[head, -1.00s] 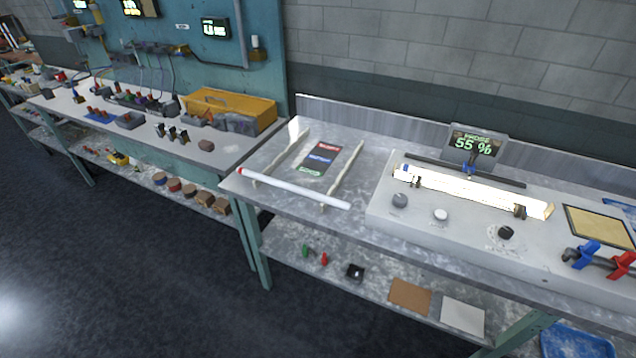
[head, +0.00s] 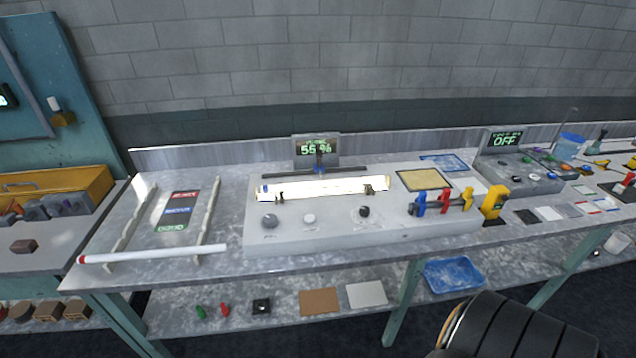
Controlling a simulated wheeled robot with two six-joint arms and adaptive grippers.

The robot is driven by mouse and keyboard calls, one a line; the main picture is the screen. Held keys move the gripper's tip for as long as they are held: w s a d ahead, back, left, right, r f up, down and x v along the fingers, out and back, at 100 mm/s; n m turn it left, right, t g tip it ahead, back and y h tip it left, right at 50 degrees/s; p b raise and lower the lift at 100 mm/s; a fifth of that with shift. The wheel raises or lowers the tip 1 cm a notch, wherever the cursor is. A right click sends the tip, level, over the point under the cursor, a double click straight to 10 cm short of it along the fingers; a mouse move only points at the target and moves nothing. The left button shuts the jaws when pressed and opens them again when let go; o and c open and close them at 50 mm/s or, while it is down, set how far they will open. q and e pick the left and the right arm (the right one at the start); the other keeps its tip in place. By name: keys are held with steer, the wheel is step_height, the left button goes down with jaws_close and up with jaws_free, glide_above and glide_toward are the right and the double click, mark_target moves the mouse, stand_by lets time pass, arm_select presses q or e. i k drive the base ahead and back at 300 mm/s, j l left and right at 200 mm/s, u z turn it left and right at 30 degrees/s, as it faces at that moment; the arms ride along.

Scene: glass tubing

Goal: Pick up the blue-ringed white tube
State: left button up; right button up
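A bright, glowing white tube (head: 325,188) lies level along the top of the grey bench unit, resting on small dark supports. A small bluish mark shows near its left end, but glare makes it hard to tell whether this is a full ring. A second white tube (head: 160,254) with a red end at its left lies across the front of two pale notched rails (head: 208,212) on the left part of the bench. Neither of my grippers is in view, so their states do not show.
A display reading 55 % (head: 317,148) stands behind the glowing tube. Knobs (head: 310,219) line the unit's front. Red and blue clamps (head: 443,201) and a yellow device (head: 494,203) stand at right. A black ribbed, rounded form (head: 515,328) fills the lower right.

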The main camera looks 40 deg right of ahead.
mark_target(375, 179)
steer(key=z, duration=1.3)
